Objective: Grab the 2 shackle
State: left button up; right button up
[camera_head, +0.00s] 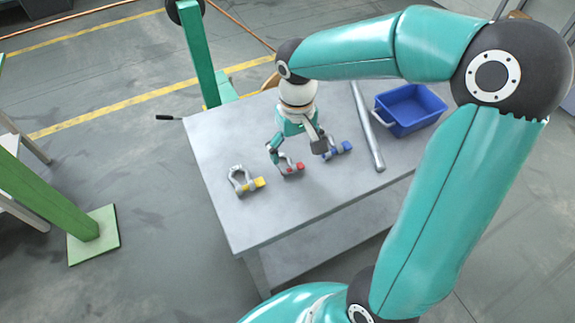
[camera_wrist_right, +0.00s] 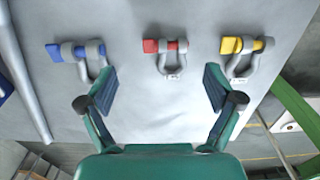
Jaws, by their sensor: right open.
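Three grey shackles with coloured pins lie in a row on the grey table. The yellow-pinned shackle (camera_head: 243,182) is on the left in the head view, the red-pinned shackle (camera_head: 289,167) in the middle and the blue-pinned shackle (camera_head: 338,151) on the right. In the right wrist view the order runs blue (camera_wrist_right: 84,58), red (camera_wrist_right: 166,55), yellow (camera_wrist_right: 244,54). Small pale marks show on the bows, too small to read surely. My right gripper (camera_head: 297,152) is open and empty, pointing down over the red shackle. In the wrist view its fingers (camera_wrist_right: 160,88) spread either side of that shackle's bow.
A long grey bar (camera_head: 367,125) lies on the table (camera_head: 220,135) right of the shackles. A blue bin (camera_head: 410,108) stands beyond it near the right edge. Green posts (camera_head: 45,205) stand left of the table and behind it (camera_head: 200,55).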

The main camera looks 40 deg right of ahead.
aim_at(291, 165)
jog(key=shift+w+a+f, duration=0.15)
jog(key=shift+f, duration=1.25)
jog(key=shift+w+a+f, duration=0.1)
jog(key=shift+a+f, duration=0.05)
jog(key=shift+f, duration=1.2)
jog(key=c, duration=1.4)
jog(key=shift+r, duration=0.1)
